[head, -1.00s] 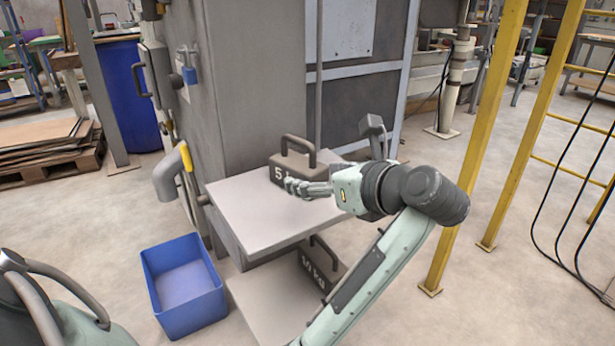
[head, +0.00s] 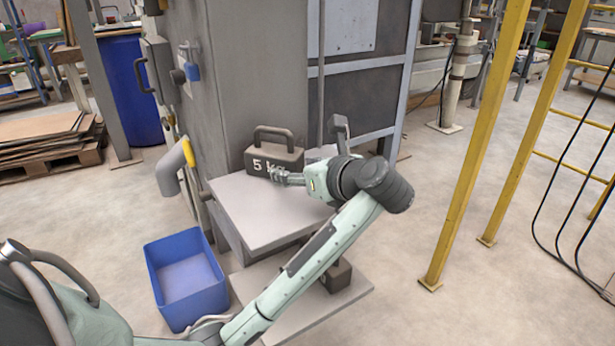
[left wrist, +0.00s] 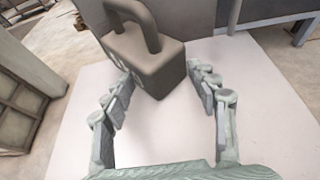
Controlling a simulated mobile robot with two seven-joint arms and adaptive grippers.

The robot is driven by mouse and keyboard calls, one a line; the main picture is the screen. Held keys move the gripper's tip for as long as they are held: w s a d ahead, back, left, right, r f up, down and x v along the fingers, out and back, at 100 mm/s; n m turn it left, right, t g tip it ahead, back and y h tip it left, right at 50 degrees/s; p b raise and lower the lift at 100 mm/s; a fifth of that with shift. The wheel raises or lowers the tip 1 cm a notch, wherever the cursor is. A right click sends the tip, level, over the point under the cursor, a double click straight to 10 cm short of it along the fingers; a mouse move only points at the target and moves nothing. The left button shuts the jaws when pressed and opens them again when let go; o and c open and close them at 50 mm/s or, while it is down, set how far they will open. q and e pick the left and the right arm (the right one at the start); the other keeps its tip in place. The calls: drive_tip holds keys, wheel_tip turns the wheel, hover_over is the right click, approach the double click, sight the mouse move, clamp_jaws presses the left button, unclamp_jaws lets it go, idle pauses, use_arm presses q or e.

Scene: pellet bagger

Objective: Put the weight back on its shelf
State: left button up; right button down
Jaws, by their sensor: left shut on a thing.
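The dark grey 5 kg weight (head: 262,163), a block with a loop handle, is upright at the back of the upper grey shelf (head: 255,225). I cannot tell whether its base touches the shelf. My left gripper (head: 287,177) reaches in from the right and is shut on the weight's near end. In the left wrist view the fingertips (left wrist: 163,82) are spread on either side of the weight's near corner (left wrist: 155,75). A second dark weight (head: 338,277) stands on the lower shelf (head: 350,292), mostly hidden behind my left arm. My right gripper is out of view.
The grey machine cabinet (head: 245,70) rises behind the shelves. A grey pipe end (head: 168,175) is left of the upper shelf. A blue bin (head: 185,280) sits on the floor at lower left. A yellow post (head: 470,160) stands on the right. The upper shelf's front is clear.

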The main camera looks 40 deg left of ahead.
sight(290, 148)
use_arm(q)
clamp_jaws()
drive_tip(key=shift+a+r, duration=0.15)
drive_tip(key=shift+r, duration=0.05)
idle(0.3)
drive_tip(key=shift+a+r, duration=0.1)
drive_tip(key=shift+r, duration=0.65)
wheel_tip(290, 148, up, 2)
drive_tip(key=shift+r, duration=0.25)
drive_tip(key=s+a+r, duration=0.6)
drive_tip(key=s+a, duration=0.1)
drive_tip(key=s, duration=0.1)
drive_tip(key=shift+a+r, duration=0.25)
drive_tip(key=shift+a, duration=0.15)
drive_tip(key=shift+s, duration=0.1)
drive_tip(key=o, duration=0.7)
unclamp_jaws()
drive_tip(key=shift+r, duration=0.1)
